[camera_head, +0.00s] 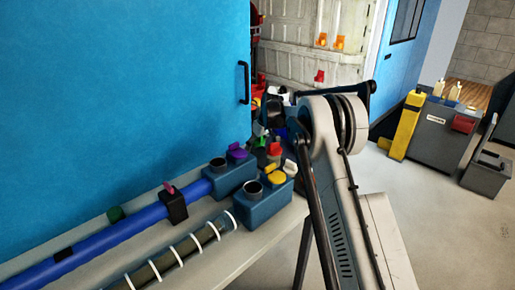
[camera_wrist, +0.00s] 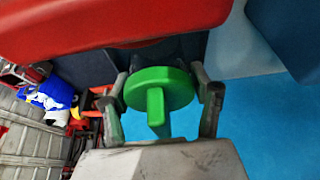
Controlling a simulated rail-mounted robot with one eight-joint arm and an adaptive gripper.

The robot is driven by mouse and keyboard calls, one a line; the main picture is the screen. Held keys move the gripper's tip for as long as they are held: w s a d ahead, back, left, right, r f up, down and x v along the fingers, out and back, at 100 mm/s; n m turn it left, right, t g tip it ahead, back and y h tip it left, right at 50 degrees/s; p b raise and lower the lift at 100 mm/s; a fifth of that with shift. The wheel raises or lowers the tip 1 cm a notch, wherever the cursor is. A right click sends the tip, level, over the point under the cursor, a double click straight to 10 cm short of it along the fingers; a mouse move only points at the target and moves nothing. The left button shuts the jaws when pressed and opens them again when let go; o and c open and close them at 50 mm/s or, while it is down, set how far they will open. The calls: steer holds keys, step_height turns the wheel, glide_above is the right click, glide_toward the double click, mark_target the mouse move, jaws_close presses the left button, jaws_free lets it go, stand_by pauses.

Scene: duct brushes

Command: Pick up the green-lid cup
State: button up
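The green lid (camera_wrist: 176,88), a round disc with a bar handle, sits between the two fingers of my gripper (camera_wrist: 160,76) in the wrist view. One finger is at its left edge and one at its right, both very close to the lid; whether they press on it is hard to see. The cup body under the lid is mostly hidden and dark. In the head view a small green piece (camera_head: 262,132) shows beside the end of my arm, and the rest there is hidden by my arm and clutter.
A large red object (camera_wrist: 110,25) is very near the wrist camera. Blue boxes (camera_head: 262,210) with purple and yellow lids, red-topped items and long tubes (camera_head: 110,238) crowd the bench. A blue wall panel (camera_head: 120,90) stands behind. Open floor lies to the right.

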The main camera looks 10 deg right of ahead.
steer(key=c, duration=0.9)
steer(key=shift+r, duration=0.15)
